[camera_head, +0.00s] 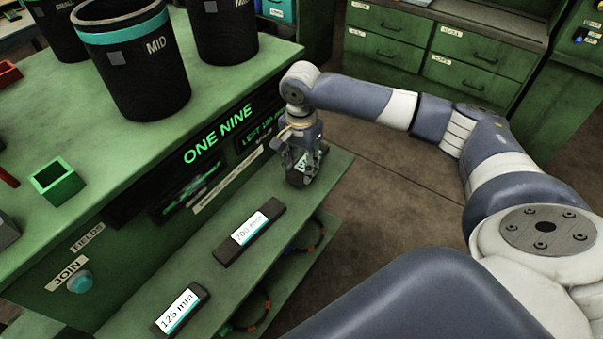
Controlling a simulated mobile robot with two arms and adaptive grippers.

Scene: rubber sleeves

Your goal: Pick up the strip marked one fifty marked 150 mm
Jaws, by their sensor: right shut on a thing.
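My right gripper (304,158) points down at the far right end of the green lower shelf (215,288). It is shut on a dark strip (296,179) with a pale label. The fingers hide most of that label, so I cannot read its marking. I cannot tell whether the strip still touches the shelf. A dark strip with a white label that looks like 200 mm (249,232) lies mid-shelf. A strip marked 125 mm (180,310) lies nearer the bottom of the picture. My left gripper is not in view.
Above the shelf is a green bench (220,90) with a black bin marked MID (140,70) and a small green open box (57,183). Green drawers (390,38) stand beyond open floor.

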